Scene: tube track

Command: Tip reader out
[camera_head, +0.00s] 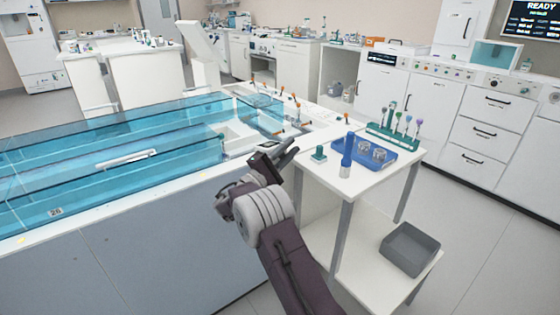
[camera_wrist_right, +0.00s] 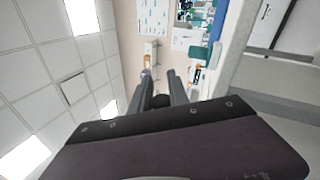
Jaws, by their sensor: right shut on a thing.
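My right gripper (camera_head: 280,153) is over the near rim of the blue water tank, left of the white side table. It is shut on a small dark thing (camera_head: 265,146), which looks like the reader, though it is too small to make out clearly. In the right wrist view the two grey fingers of the right gripper (camera_wrist_right: 161,84) point away from the camera, with a dark round shape (camera_wrist_right: 161,101) between them. The held thing's outline is mostly hidden there. My left gripper is in neither view.
The tank (camera_head: 95,225) fills the left, with orange-handled items along its far end. The side table (camera_head: 345,187) holds a blue tray (camera_head: 362,150) with clear jars, a blue cylinder (camera_head: 347,157) and a green rack (camera_head: 392,138). A grey bin (camera_head: 410,250) sits on the lower shelf.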

